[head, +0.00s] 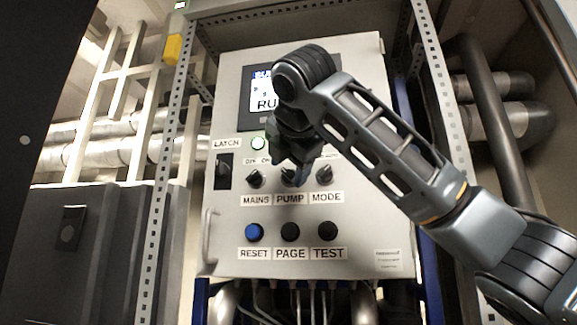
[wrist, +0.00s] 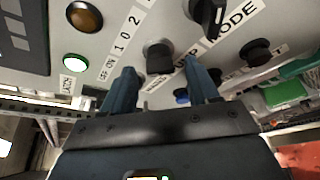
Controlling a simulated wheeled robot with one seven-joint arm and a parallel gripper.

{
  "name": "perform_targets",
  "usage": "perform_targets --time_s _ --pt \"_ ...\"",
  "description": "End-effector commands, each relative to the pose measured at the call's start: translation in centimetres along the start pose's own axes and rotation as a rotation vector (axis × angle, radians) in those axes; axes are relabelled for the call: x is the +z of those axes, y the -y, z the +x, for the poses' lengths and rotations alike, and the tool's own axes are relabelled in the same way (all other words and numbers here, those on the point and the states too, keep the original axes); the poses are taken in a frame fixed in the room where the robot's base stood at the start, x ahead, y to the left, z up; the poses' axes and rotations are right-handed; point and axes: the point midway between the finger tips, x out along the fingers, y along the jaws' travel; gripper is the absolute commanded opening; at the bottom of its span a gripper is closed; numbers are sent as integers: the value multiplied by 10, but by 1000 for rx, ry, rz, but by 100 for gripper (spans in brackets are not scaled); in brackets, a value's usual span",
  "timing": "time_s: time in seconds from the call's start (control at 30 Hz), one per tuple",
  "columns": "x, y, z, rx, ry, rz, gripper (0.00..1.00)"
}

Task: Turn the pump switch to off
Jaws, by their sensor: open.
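The pump switch (wrist: 158,57) is a dark rotary knob on a grey base, in the middle of the wrist view below the label "1 0 2". Its pointer direction is hard to read. In the head view it shows only in part (head: 287,177), above the PUMP label (head: 290,199), because my gripper (head: 303,178) covers much of it. In the wrist view my gripper (wrist: 163,82) is open, with one finger on each side of the knob's lower end. I cannot tell whether the fingers touch it.
The mains knob (head: 255,179) and mode knob (head: 324,175) flank the pump switch closely. Below are the blue reset button (head: 254,232), page button (head: 290,232) and test button (head: 328,231). A green lamp (head: 258,143) and latch switch (head: 223,171) are at left. My arm partly covers the screen (head: 262,90).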

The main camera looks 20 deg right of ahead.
Motion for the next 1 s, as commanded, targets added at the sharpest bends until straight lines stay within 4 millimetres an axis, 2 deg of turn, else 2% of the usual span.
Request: perform_targets --time_s 0.2,0.47,1.0 --pt "0 0 16 -1 -1 -1 60" --pt "-1 0 17 0 0 -1 60" --pt "-1 0 17 0 0 0 9"
